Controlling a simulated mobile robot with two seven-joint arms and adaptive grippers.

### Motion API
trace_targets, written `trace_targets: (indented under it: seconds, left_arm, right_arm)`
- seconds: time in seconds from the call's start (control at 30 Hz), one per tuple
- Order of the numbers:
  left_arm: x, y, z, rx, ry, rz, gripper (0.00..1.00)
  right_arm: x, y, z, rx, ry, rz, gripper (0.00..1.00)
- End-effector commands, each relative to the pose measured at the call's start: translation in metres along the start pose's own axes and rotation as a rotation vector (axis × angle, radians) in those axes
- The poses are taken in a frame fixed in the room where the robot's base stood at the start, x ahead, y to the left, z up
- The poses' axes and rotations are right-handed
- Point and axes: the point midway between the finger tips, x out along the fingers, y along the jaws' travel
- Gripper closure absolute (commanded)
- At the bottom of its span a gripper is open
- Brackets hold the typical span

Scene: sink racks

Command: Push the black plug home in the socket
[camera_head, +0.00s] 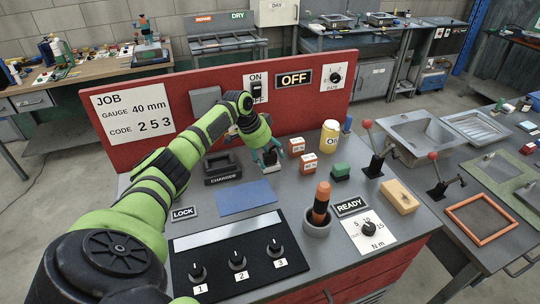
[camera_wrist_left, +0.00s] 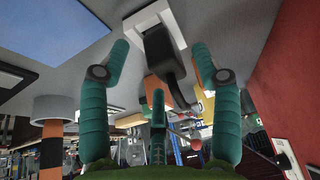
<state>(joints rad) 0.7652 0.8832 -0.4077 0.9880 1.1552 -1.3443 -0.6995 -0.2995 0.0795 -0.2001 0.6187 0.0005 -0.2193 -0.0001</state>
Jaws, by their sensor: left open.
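The black plug (camera_wrist_left: 160,48) stands at a white socket (camera_wrist_left: 150,14) in the left wrist view, its dark cord end towards my camera. I cannot tell how deep it sits. My left gripper (camera_head: 268,157) is open just above the white socket (camera_head: 272,169) in the head view. In the wrist view its green fingers are spread to either side of the plug, with visible gaps and no clear contact. In the head view the fingers mostly hide the plug. My right gripper is in neither view.
The charger cradle (camera_head: 222,168) stands left of the socket, a blue pad (camera_head: 246,198) nearer me. Small orange-and-white boxes (camera_head: 308,164), a green block (camera_head: 341,172) and a yellow can (camera_head: 329,136) stand to the right. The red back panel (camera_head: 183,143) rises close behind.

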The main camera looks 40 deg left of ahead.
Motion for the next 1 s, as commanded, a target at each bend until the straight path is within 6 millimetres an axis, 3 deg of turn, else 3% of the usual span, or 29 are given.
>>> trace_targets:
  seconds: [0.3,0.5,1.0]
  left_arm:
    - [-0.068,-0.001,0.0,0.002,0.0,-0.004,0.36]
    - [-0.098,0.0,0.0,0.001,0.0,-0.002,0.36]
    - [-0.107,0.001,-0.001,0.001,0.001,-0.001,0.36]
  right_arm:
    - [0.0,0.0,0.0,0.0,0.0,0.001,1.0]
    - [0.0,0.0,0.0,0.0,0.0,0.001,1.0]
    - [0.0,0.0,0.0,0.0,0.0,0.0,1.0]
